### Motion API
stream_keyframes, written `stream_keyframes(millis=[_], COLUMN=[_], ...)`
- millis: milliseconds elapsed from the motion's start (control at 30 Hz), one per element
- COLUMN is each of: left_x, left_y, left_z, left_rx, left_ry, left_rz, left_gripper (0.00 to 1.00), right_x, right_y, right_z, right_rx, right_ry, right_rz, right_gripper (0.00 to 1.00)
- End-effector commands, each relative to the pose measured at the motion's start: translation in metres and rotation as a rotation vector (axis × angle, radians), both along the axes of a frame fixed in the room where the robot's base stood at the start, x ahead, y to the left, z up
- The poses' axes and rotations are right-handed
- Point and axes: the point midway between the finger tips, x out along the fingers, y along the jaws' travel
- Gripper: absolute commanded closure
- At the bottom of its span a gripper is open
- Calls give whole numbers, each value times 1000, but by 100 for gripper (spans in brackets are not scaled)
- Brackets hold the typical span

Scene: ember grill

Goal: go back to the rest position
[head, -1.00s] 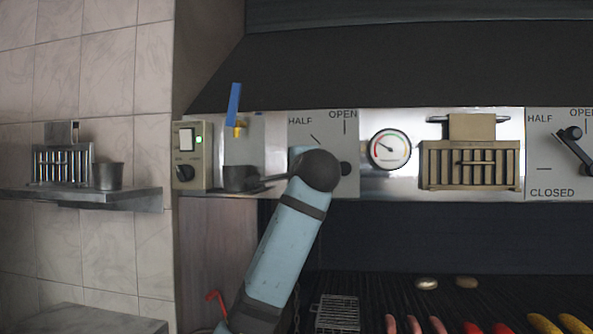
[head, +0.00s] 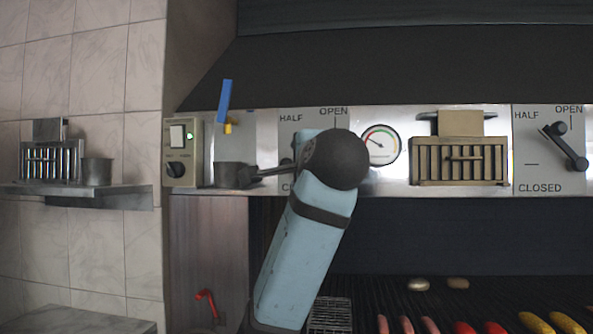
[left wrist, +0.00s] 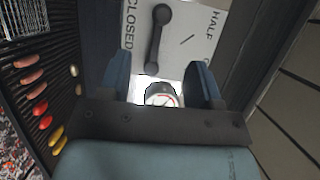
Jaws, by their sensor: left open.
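My left arm, pale blue with a dark round joint, rises through the middle of the head view in front of the grill's front panel. Its gripper is hidden there. In the left wrist view my left gripper (left wrist: 160,78) is open, its two blue fingers apart with nothing between them. A dark lever (left wrist: 155,40) on a plate marked CLOSED and HALF lies beyond the fingertips, apart from them. A round gauge (left wrist: 161,96) shows behind the gap between the fingers, and also in the head view (head: 380,145). My right gripper is not in view.
A second lever (head: 567,145) is at the panel's right. A slatted tan box (head: 459,181) is mounted beside the gauge. A dark cup with a long handle (head: 234,175) is left of my arm. Food lies on the grill (head: 380,285) below. A wall shelf (head: 100,192) stands left.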

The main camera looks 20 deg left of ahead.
Motion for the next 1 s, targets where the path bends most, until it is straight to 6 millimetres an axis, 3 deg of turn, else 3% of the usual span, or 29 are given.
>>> stream_keyframes(millis=[200,667,767,833,1000], left_x=[-7,-2,13,30,67], left_y=[-5,-5,-6,-7,-14], left_z=[0,-6,-31,-62,-166], left_rx=[0,-3,-11,-27,-111], left_ry=[0,5,17,28,60], left_rz=[0,-6,-35,-72,-198], left_gripper=[42,42,42,42,42], right_x=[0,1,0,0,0], right_y=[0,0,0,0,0], right_z=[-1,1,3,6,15], right_rx=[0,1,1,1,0], right_ry=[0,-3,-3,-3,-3], right_rz=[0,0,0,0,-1], right_gripper=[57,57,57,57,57])
